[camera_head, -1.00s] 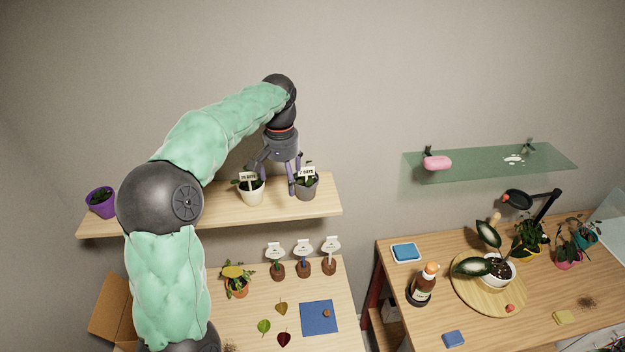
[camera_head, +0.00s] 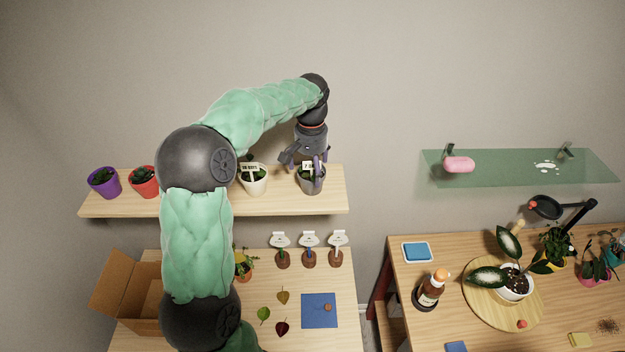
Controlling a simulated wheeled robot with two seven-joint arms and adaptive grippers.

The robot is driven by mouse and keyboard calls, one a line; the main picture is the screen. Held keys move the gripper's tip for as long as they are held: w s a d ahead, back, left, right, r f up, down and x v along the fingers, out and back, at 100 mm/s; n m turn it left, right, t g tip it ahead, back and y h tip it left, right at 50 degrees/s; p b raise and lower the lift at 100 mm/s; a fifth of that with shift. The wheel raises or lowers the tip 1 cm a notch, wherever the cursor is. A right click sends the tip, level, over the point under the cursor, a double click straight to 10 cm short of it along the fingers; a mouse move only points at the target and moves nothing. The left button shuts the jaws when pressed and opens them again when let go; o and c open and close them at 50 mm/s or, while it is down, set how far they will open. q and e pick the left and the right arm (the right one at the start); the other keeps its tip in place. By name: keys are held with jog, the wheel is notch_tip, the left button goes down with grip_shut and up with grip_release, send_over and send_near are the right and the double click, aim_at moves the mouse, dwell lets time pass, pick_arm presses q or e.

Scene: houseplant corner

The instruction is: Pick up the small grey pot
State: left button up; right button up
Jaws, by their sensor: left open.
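The small grey pot (camera_head: 312,185) stands upright on the wooden wall shelf, near its right end. It holds a plant and a white label, now partly covered by my gripper. My left gripper (camera_head: 304,165) is open and comes down from above at the grey pot. One finger reaches down over the pot's front right; the other angles out to the left, above the gap beside the cream pot. I cannot tell whether either finger touches the grey pot. My right gripper is not in view.
A cream pot (camera_head: 253,187) with a label stands close to the left on the wooden shelf (camera_head: 215,204). Red (camera_head: 145,187) and purple (camera_head: 104,186) pots stand further left. A glass shelf (camera_head: 520,169) with a pink object (camera_head: 459,164) hangs at right. The shelf's right end is clear.

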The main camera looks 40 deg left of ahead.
aim_at(312, 174)
pick_arm(q)
jog(key=shift+w+f+p, duration=0.1)
jog(key=shift+f+p, duration=0.3)
jog(key=shift+f, duration=1.85)
jog(key=shift+r, duration=0.1)
jog(key=c, duration=1.2)
jog(key=shift+c, duration=0.2)
